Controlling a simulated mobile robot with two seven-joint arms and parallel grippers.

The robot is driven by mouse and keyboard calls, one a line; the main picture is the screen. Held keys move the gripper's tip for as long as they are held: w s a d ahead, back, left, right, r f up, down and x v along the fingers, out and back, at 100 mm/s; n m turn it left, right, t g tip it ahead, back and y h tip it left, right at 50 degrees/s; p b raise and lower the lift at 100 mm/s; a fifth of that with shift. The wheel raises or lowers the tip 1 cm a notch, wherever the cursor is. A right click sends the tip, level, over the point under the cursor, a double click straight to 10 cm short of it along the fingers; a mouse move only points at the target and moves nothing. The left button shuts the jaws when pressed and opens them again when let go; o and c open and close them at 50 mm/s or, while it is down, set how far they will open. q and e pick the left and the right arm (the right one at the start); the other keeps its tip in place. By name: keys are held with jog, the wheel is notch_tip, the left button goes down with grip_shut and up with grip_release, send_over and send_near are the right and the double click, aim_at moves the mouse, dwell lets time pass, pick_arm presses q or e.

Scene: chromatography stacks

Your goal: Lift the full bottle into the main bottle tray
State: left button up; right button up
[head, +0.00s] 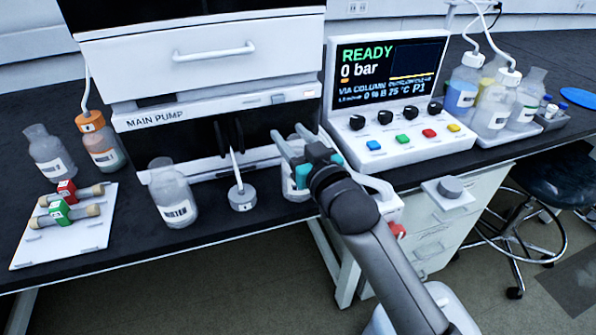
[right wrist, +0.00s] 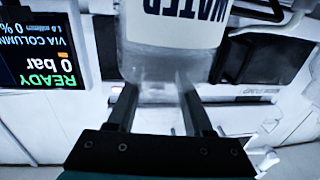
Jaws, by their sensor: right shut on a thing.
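My right gripper (head: 300,157) is shut on a clear bottle (head: 292,186) at the front of the bench, right of the pump stack's middle. The right wrist view shows this bottle (right wrist: 170,65) between the two fingers (right wrist: 158,105), with a white label reading WATER. My gripper and arm hide part of it in the head view, and I cannot tell whether it touches the bench. A second bottle labelled WATER (head: 172,197) stands upright on the bench to the left. A white tray (head: 497,137) at the right holds several bottles, some with tubing. My left gripper is not in view.
The MAIN PUMP stack (head: 200,116) stands behind the held bottle. The control panel (head: 400,146) reads READY, 0 bar. A grey stirrer-like weight (head: 242,198) stands left of the held bottle. A white board (head: 75,243) with cartridges lies at left. A stool (head: 553,205) stands at right.

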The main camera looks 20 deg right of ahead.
grip_shut()
jog(key=shift+r, duration=0.15)
dwell(0.4)
